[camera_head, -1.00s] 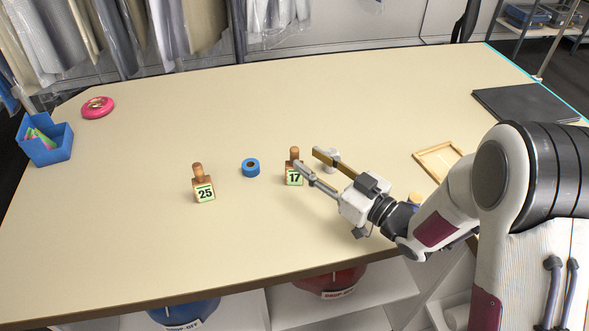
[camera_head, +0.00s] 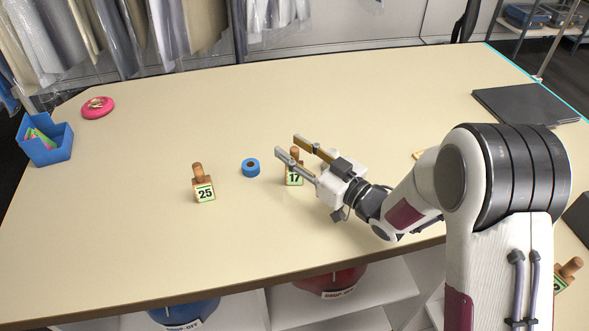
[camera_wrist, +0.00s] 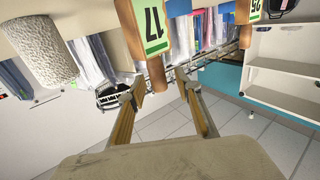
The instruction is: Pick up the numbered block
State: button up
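A wooden-handled block marked 17 (camera_head: 294,179) stands upright on the table, partly hidden by my gripper. It also shows upside down at the top of the wrist view (camera_wrist: 148,28). A similar block marked 25 (camera_head: 204,192) stands to its left, and part of it shows in the wrist view (camera_wrist: 248,9). In the wrist view the fingers (camera_wrist: 165,90) appear apart from the block; contact is not clear.
A blue tape roll (camera_head: 251,167) lies between the blocks. A pale cylinder (camera_wrist: 42,50) is near block 17. Another handled block (camera_head: 567,273) shows at the right edge.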

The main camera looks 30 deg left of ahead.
jog(key=shift+c, duration=0.4)
grip_shut()
jog(key=shift+r, duration=0.15)
jog(key=shift+r, duration=4.9)
